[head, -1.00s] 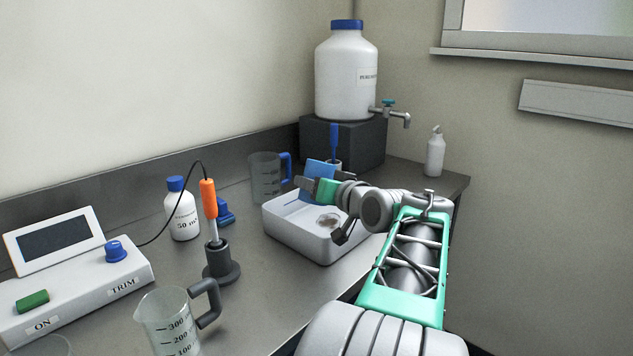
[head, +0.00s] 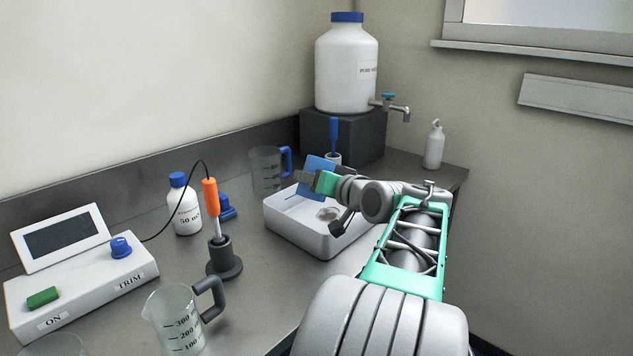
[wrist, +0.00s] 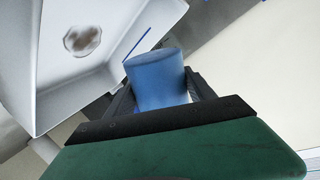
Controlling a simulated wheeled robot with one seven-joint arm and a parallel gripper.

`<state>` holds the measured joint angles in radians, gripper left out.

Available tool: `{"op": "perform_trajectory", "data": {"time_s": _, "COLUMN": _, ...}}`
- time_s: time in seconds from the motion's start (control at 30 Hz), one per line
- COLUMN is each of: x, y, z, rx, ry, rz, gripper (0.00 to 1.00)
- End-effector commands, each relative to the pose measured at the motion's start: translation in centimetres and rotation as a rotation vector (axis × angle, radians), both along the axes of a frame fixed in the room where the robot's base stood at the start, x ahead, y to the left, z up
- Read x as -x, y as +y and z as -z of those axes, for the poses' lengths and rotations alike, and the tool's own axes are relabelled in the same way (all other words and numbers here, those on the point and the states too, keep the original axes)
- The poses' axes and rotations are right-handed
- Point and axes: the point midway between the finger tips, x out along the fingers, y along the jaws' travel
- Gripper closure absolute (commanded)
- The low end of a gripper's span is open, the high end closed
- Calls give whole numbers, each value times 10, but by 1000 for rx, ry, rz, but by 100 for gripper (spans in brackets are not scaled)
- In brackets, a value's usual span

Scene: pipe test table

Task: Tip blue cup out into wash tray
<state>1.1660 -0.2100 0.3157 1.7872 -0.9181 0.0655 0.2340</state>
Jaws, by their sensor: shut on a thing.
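My gripper (head: 319,176) is shut on the blue cup (head: 320,164) over the back part of the white wash tray (head: 300,238). The cup looks tilted in the head view. In the wrist view, the cup (wrist: 158,80) sits between my dark fingers (wrist: 162,92), and the tray (wrist: 120,15) lies beyond it at the upper left. A brownish, glossy patch (head: 328,214) lies on the tray floor; it also shows in the wrist view (wrist: 82,41). The inside of the cup is hidden.
A clear jug with a blue handle (head: 266,172) stands close behind the tray. A dark block (head: 345,140) carries a large tapped bottle (head: 346,70). An orange probe (head: 211,197) stands in a dark holder left of the tray. Another jug (head: 175,320) is at the front.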

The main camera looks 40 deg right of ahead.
Motion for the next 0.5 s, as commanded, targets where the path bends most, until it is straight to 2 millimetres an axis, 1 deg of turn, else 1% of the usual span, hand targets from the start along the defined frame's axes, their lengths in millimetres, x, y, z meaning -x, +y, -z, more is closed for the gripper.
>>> {"op": "perform_trajectory", "data": {"time_s": 0.27, "x": 0, "y": 0, "z": -5, "rx": -15, "ry": 3, "rz": -1, "gripper": 100}}
{"op": "perform_trajectory", "data": {"time_s": 0.4, "x": 0, "y": 1, "z": -8, "rx": -77, "ry": 14, "rz": 0, "gripper": 100}}
{"op": "perform_trajectory", "data": {"time_s": 0.5, "x": 0, "y": 2, "z": -7, "rx": -120, "ry": 21, "rz": -1, "gripper": 100}}
